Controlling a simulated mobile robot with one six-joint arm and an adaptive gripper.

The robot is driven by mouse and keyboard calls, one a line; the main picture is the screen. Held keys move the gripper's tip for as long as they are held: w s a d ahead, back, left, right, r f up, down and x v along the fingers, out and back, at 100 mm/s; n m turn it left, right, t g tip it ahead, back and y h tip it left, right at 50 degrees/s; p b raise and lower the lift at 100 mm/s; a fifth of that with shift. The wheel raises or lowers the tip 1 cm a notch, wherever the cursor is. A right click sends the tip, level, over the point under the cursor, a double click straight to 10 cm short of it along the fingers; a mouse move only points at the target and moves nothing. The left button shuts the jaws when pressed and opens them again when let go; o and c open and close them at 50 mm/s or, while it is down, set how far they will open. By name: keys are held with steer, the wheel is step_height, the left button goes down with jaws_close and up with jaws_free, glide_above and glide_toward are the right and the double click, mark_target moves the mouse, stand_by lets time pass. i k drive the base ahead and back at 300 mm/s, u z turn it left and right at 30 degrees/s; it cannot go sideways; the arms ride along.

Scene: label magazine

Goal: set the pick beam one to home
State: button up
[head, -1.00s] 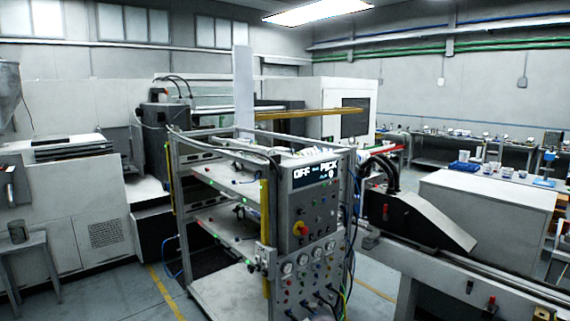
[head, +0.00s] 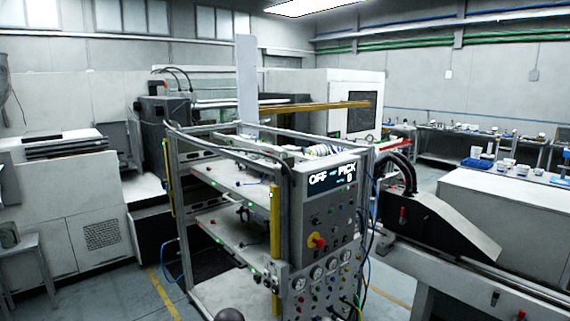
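The label magazine is an open metal frame (head: 179,205) with shelves, standing in the middle of the head view. Its grey control panel (head: 328,218) faces me at the right front. A display (head: 332,178) at the top of the panel shows white text that reads like "OFF" and "PICK". Gauges (head: 317,273) and several small knobs sit lower down. I cannot tell which part is pick beam one or its position. My gripper is not in view.
A long machine bed with a black sloped cover (head: 440,226) stands close on the right. A white machine (head: 345,100) is behind. A grey stool (head: 30,246) is at the left. Open floor with a yellow line (head: 163,292) lies left of the frame.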

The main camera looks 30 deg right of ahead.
mark_target(255, 148)
steer(key=u, duration=0.1)
steer(key=i, duration=1.6)
steer(key=z, duration=0.45)
